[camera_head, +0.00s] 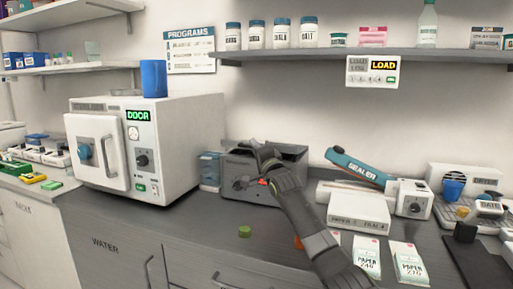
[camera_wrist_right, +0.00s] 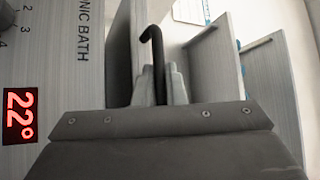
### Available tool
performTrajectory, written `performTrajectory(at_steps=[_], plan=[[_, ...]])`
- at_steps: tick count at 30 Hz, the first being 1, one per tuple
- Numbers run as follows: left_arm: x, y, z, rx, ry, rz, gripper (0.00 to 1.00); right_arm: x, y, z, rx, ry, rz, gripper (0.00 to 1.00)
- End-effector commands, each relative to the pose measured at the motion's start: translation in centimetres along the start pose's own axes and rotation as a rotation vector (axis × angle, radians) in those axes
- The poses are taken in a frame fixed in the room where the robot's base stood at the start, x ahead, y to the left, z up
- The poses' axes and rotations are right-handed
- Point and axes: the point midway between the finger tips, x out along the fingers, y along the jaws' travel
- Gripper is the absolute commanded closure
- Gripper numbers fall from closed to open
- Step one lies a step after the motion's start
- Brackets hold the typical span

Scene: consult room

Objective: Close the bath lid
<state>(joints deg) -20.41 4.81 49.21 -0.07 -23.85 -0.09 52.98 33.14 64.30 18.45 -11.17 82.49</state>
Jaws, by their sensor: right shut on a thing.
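The grey sonic bath (camera_head: 232,163) stands on the counter against the back wall, and its top appears open. In the right wrist view its front face (camera_wrist_right: 60,75) carries lettering ending in "NIC BATH" and a red 22° display. My right gripper (camera_head: 258,165) is at the bath, and the arm hides part of its front. In the wrist view this gripper (camera_wrist_right: 160,85) is shut on a thin black hooked handle (camera_wrist_right: 157,50), which looks like the lid's. Where the handle joins the lid is hidden. My left gripper is not in view.
A white autoclave (camera_head: 190,140) with a blue cup (camera_head: 153,78) on top stands left of the bath. A sealer (camera_head: 358,168) and paper packs (camera_head: 367,255) lie to the right. A shelf (camera_head: 300,53) runs above. A green piece (camera_head: 245,231) lies on the counter in front.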

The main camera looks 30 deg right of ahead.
Motion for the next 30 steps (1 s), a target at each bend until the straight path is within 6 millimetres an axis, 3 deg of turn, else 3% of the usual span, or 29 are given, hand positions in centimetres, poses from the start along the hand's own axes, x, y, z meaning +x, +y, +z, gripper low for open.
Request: performTrajectory(at_steps=[15,16,17,30], plan=[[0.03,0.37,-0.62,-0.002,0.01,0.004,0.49,-0.13,0.33,0.02,-0.007,0.001,-0.004,1.0],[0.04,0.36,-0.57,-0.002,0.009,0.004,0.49,-0.13,0.33,0.02,-0.007,0.001,-0.004,0.85],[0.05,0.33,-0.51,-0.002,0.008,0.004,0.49,-0.13,0.33,0.02,-0.007,0.001,-0.004,0.81],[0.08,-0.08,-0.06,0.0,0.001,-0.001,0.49,-0.22,0.68,0.28,-0.006,-0.002,-0.002,0.8]])
